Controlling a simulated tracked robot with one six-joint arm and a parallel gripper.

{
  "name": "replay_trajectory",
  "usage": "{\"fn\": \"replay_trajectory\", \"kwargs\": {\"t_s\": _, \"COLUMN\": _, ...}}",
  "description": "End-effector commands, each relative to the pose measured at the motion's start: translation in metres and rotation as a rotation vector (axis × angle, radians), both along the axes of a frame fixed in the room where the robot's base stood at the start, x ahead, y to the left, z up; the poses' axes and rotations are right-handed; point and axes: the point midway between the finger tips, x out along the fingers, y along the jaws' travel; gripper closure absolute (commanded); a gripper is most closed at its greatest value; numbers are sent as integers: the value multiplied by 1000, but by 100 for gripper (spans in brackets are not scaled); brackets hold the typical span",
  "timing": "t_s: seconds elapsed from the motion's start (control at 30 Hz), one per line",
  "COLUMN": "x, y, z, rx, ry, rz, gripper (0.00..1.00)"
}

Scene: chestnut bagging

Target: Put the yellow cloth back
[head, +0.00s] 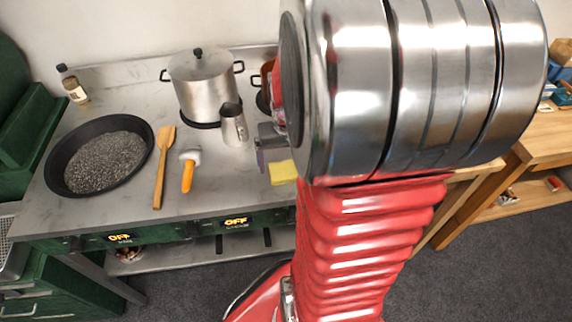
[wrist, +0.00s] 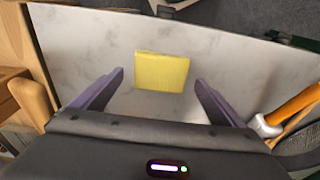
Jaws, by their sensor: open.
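The yellow cloth (head: 283,171) lies flat on the metal stove top near its front edge. In the wrist view the cloth (wrist: 162,71) is a yellow square on the pale surface, ahead of my gripper (wrist: 160,82) and roughly centred between its two purple fingers. My gripper is open with nothing between the fingers. In the head view my gripper (head: 262,160) shows only partly, beside the cloth's left side; my arm hides the rest. I cannot tell its exact height above the surface.
A steel pot (head: 200,90), a metal jug (head: 233,125), an orange-handled tool (head: 188,172), a wooden spatula (head: 162,165) and a wide dark pan (head: 70,180) stand or lie on the stove top (head: 120,205). A wooden table (head: 545,140) is at the right.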

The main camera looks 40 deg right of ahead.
Motion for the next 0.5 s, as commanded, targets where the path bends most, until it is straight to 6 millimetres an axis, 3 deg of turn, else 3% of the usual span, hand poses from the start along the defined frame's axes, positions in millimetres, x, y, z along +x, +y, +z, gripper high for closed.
{"fn": "replay_trajectory", "kwargs": {"t_s": 0.5, "x": -8, "y": 6, "z": 82, "rx": -1, "ry": -2, "rz": 0, "gripper": 8}}
